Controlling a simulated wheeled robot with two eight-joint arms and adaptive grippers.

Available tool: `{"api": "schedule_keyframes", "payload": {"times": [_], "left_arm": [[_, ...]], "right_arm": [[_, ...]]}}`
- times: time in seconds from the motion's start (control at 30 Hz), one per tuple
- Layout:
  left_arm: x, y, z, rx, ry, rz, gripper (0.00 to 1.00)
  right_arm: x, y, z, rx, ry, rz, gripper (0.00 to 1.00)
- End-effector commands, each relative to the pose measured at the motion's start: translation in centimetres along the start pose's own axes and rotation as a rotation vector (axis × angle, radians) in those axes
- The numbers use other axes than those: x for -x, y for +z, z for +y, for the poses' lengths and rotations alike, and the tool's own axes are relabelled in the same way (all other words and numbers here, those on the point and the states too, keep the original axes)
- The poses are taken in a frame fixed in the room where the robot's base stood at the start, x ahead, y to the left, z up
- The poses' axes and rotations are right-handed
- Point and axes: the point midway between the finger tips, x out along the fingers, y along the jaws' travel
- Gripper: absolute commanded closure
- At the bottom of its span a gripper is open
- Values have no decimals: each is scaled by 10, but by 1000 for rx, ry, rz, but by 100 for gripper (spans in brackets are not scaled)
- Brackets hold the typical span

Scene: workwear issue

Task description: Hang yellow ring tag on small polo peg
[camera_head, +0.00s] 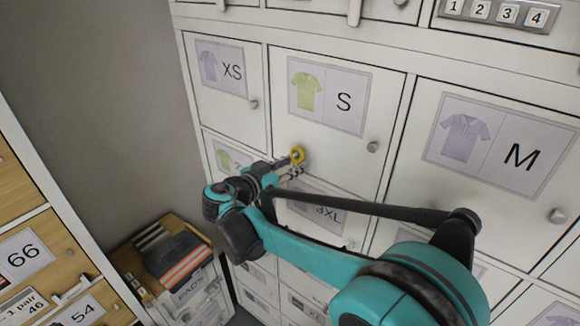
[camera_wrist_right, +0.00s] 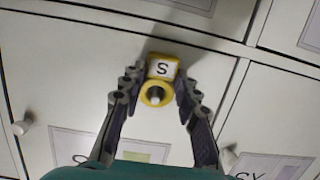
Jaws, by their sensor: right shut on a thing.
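The yellow ring tag (camera_head: 298,155) is in front of the white locker door marked S (camera_head: 330,150), below its green polo picture. In the right wrist view, the ring tag (camera_wrist_right: 163,68) has a white face with an S, and its ring faces the camera. My right gripper (camera_head: 293,166) is shut on the tag; its dark fingers flank it in the wrist view (camera_wrist_right: 157,90). A pale round peg end (camera_wrist_right: 154,97) shows inside the ring. I cannot tell how far the ring is over it. My left gripper is out of view.
The S door's knob (camera_head: 373,147) is to the right of the tag. XS (camera_head: 218,75) and M (camera_head: 504,140) doors flank it. A numbered strip (camera_head: 497,13) is at the top right. A low cabinet with folded clothing (camera_head: 178,258) stands lower left.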

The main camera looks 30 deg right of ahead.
Motion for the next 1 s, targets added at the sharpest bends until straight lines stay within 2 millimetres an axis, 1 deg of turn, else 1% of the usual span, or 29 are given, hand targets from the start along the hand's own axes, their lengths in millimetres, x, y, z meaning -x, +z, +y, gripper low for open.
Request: {"api": "schedule_keyframes", "payload": {"times": [0.4, 0.43, 0.47, 0.5, 0.53, 0.83, 0.93, 1.0], "left_arm": [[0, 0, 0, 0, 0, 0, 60], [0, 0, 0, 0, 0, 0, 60], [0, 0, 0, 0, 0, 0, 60], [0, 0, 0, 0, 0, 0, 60], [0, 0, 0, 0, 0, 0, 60], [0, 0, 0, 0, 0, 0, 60], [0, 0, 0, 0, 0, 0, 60], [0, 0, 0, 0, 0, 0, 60]], "right_arm": [[0, 0, 0, 0, 0, 0, 90], [0, 0, 0, 0, 0, 0, 66], [0, 0, 0, 0, 0, 0, 58], [0, 0, 0, 0, 0, 0, 48], [0, 0, 0, 0, 0, 0, 45], [1, 0, 0, 0, 0, 0, 45], [9, 0, 0, 1, -1, 0, 45], [20, 0, -1, 2, -4, 0, 45]]}}
